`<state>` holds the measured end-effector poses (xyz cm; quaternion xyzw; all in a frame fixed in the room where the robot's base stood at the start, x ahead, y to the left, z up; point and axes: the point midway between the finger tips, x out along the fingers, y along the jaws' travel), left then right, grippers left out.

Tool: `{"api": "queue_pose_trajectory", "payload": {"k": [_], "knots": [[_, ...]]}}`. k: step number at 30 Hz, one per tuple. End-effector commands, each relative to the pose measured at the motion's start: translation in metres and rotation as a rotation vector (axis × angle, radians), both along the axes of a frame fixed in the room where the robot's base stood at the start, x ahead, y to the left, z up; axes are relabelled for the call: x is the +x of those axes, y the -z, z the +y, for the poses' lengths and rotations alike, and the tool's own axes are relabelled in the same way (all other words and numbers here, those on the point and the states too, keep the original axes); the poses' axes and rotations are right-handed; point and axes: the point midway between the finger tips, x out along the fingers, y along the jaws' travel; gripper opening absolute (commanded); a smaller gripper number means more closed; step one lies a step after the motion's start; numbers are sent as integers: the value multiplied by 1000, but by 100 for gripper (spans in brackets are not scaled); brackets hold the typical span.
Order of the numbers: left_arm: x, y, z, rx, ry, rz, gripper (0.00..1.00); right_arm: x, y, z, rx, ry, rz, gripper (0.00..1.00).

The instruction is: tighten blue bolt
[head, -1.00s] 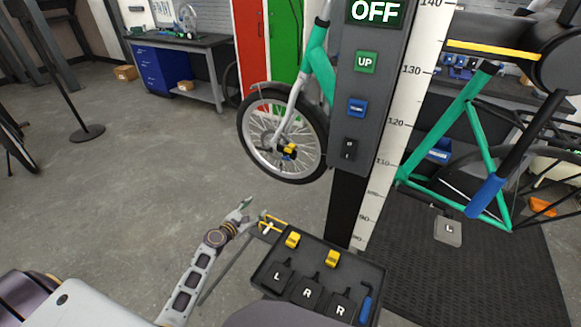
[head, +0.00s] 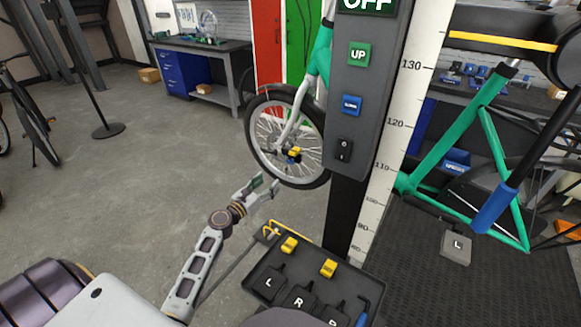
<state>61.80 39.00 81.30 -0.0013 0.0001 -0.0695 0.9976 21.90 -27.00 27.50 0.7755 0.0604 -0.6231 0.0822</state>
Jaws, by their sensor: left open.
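A bike's front wheel (head: 262,135) hangs to the left of the grey lift column. At its hub sits a yellow part (head: 295,151) with a small blue piece, the likely blue bolt (head: 290,160), beside it; its detail is too small to tell. My left gripper (head: 266,187) is open and empty, below and to the left of the hub, near the lower rim and apart from the hub. My right gripper is not in view.
A dark tray (head: 257,284) holds yellow parts, pedals marked L and R, and a blue-handled tool (head: 362,313). The column (head: 368,130) carries UP and OFF panels.

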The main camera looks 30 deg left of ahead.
Motion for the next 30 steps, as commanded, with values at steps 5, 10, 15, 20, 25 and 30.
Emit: {"api": "queue_pose_trajectory", "payload": {"k": [5,10,15,20,25,30], "knots": [[0,0,0,2,0,1,57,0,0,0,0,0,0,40],[2,0,0,3,0,1,57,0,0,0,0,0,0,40],[9,0,-2,3,1,1,57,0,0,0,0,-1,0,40],[21,0,-3,3,0,0,57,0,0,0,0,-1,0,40],[35,0,-5,3,0,0,57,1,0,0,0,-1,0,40],[49,0,-7,3,0,0,57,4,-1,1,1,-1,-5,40]]}}
